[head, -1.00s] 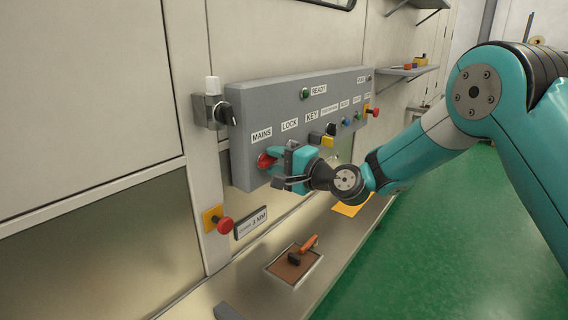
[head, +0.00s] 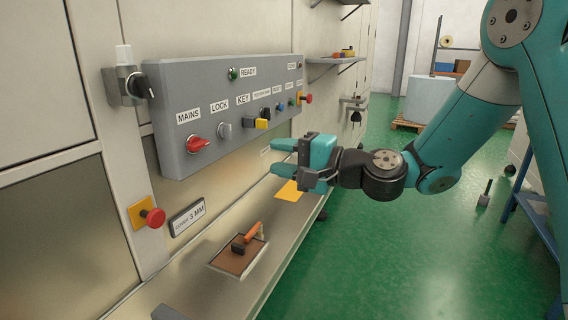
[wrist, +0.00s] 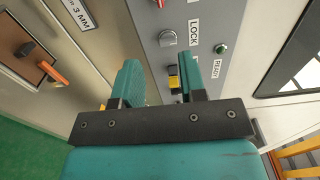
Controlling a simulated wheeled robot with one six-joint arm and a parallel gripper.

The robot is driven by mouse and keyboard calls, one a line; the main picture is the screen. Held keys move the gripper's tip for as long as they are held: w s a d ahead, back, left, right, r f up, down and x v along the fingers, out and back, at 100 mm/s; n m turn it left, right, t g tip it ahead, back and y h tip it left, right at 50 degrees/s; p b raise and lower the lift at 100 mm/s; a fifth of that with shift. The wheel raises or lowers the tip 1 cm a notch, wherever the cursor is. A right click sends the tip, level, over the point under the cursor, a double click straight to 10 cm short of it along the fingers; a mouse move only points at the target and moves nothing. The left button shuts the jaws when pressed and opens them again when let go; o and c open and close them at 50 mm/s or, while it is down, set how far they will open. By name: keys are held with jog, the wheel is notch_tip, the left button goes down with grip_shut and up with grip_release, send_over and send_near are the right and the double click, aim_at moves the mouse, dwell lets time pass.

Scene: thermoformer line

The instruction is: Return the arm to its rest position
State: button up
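My gripper (head: 284,158) is teal with a dark wrist and stands off to the right of the grey control panel (head: 164,102), clear of it. Its two fingers are apart with nothing between them; the wrist view also shows the open fingers (wrist: 163,82) pointing towards the panel. The red MAINS switch (head: 197,144) sits at the panel's lower left, untouched. The LOCK knob (head: 224,131) and the yellow key piece (head: 262,124) are beside it. My arm reaches in from the upper right.
A ledge (head: 262,262) below the panel carries a tray (head: 222,266) with an orange-handled tool (head: 250,236) and a yellow sheet (head: 289,192). A red emergency button (head: 154,217) juts from the wall. Green floor (head: 350,265) is open at right; a blue-framed stand (head: 540,205) is at the right edge.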

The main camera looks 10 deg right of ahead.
jog(key=shift+s, duration=0.1)
jog(key=s+a+n+g+h+p, duration=0.1)
jog(key=s+a+n+g, duration=0.25)
jog(key=s+n, duration=0.2)
jog(key=s+a+n+g+h, duration=0.2)
jog(key=s+n+g, duration=0.2)
jog(key=s, duration=0.3)
jog(key=s+d+f+n+g+h, duration=0.1)
jog(key=s+d+f+n+h, duration=0.1)
jog(key=s, duration=0.5)
jog(key=s+d+f+n+g+h+p, duration=0.1)
jog(key=s+d+n+g+h, duration=0.1)
jog(key=s+d+h, duration=0.3)
jog(key=shift+s+d+f+n, duration=0.35)
jog(key=shift+s+d+n, duration=0.4)
jog(key=shift+s, duration=0.5)
